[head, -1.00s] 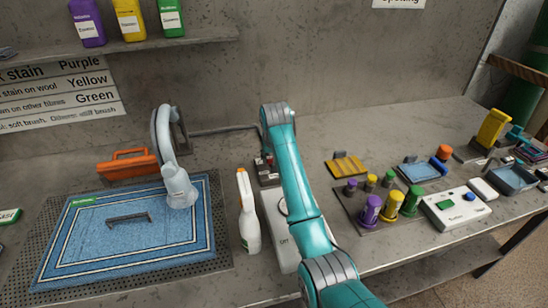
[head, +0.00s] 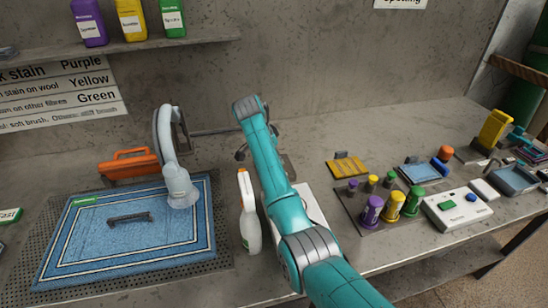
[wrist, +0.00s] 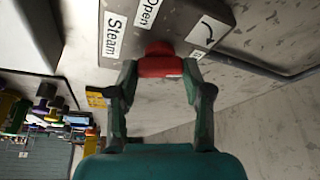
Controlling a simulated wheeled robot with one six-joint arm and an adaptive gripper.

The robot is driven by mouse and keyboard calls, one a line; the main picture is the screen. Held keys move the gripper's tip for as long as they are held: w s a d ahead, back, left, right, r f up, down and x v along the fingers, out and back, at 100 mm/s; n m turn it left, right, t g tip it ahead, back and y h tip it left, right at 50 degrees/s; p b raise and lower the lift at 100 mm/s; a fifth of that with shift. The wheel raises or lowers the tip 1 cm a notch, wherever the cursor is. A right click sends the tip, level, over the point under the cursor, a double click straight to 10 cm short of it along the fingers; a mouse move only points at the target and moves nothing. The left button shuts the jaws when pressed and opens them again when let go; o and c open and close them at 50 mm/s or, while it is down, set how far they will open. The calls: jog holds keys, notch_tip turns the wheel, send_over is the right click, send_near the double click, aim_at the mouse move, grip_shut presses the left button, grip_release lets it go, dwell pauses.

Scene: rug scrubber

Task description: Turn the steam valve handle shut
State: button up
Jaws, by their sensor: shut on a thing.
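The red valve handle (wrist: 160,62) sits at the edge of a grey valve box (wrist: 170,25) marked "Steam" and "Open", with a curved arrow label. In the wrist view my gripper (wrist: 160,75) has one finger on each side of the red handle and is shut on it. In the head view my arm hides the handle and most of the box; part of my gripper (head: 241,153) shows left of the arm. Whether the handle points at open or shut cannot be told.
A white spray bottle (head: 249,220) stands close left of my arm. A blue rug (head: 90,240) with a hose nozzle (head: 178,185) on it lies farther left. Coloured bottles (head: 392,205) stand to the right. A pipe (head: 215,132) runs along the wall.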

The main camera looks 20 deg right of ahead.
jog(key=m+g, duration=0.1)
jog(key=m, duration=0.3)
jog(key=shift+w+m+g, duration=0.1)
jog(key=shift+m+g, duration=0.2)
jog(key=shift+g, duration=0.1)
dwell(0.4)
jog(key=o, duration=1.2)
jog(key=shift+c, duration=0.2)
jog(key=v, duration=1.2)
jog(key=shift+a, duration=0.2)
jog(key=shift+w, duration=0.1)
